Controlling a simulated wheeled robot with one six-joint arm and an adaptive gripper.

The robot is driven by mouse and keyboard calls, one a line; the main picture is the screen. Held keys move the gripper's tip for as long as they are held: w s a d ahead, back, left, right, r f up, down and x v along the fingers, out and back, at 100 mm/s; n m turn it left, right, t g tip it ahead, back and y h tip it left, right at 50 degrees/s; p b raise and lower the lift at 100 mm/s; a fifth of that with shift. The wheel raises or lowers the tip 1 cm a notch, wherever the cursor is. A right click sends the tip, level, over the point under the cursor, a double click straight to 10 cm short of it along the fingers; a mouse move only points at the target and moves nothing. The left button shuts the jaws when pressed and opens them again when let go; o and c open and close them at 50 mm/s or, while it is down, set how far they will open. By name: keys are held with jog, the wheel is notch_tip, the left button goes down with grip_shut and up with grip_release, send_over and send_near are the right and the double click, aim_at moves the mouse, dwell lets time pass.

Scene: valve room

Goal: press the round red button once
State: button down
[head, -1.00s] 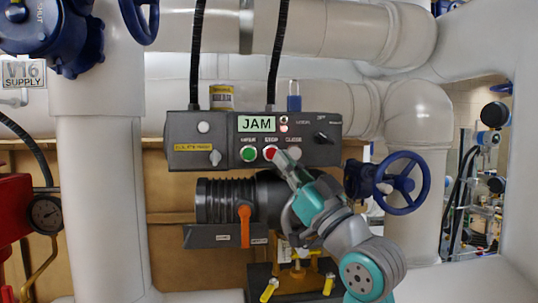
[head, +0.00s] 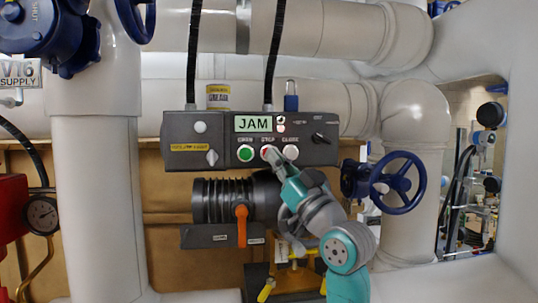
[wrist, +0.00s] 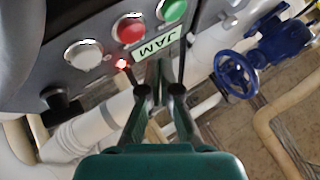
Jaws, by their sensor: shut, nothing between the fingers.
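The round red button (head: 265,151), labelled STOP, is on the dark grey control box, between a green button (head: 245,153) and a white button (head: 290,152). My gripper (head: 273,156) is shut and empty, its tip in front of the red button and partly hiding it in the head view. In the wrist view the red button (wrist: 129,28) shows whole, with the shut fingers (wrist: 160,68) below and right of it in the picture. I cannot tell whether the tip touches the button. The display (head: 253,124) reads JAM.
A small red lamp (wrist: 122,63) is lit by the display. A black knob (head: 319,138) is on the right of the box. A blue handwheel (head: 399,182) stands right of my arm. An orange-handled valve (head: 241,222) is below the box.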

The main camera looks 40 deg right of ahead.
jog(key=shift+w+d, duration=0.6)
jog(key=shift+w, duration=0.3)
jog(key=shift+w+d, duration=0.2)
jog(key=shift+w, duration=0.1)
dwell(1.1)
